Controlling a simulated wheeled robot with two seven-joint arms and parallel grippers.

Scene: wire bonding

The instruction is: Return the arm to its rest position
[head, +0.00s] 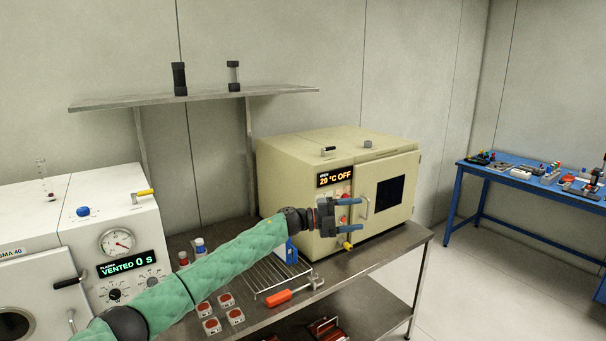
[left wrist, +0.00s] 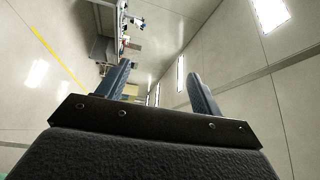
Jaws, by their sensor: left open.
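My left arm, in a green sleeve, reaches from the lower left across the bench in the head view. My left gripper (head: 352,214) is in front of the beige oven, near its display and door handle; I cannot tell whether it touches the oven. Its two fingers stand apart with nothing between them. In the left wrist view the two fingers (left wrist: 160,90) are also apart and empty, with floor and walls beyond. My right gripper is in neither view.
The beige oven (head: 285,165) reads "20 °C OFF". A white plasma machine (head: 135,225) stands left. A wire rack (head: 265,278), an orange-handled tool (head: 285,296) and small red-topped blocks (head: 226,300) lie on the metal bench (head: 375,262). A shelf (head: 205,98) hangs above; a blue table (head: 530,185) stands right.

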